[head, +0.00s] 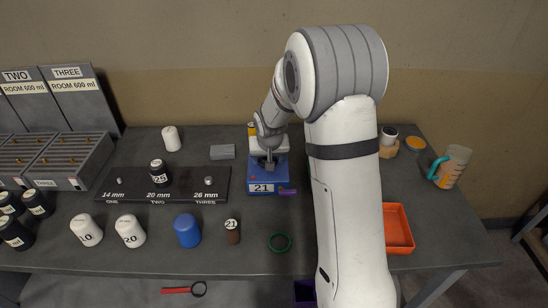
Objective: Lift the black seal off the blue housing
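A blue housing (283,174) with a white label reading 21 stands on the dark table near the middle of the head view. My arm reaches over from the right, and my gripper (269,164) points down right at the top of this housing. The fingers are small and dark here, so I cannot tell whether they are open or shut, or whether they touch anything. I cannot make out the black seal; the gripper covers the part of the housing where they meet.
A black rack (132,186) and a blue cylinder (187,231) are to the left. An orange tray (397,229) and a jug (452,167) are at right.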

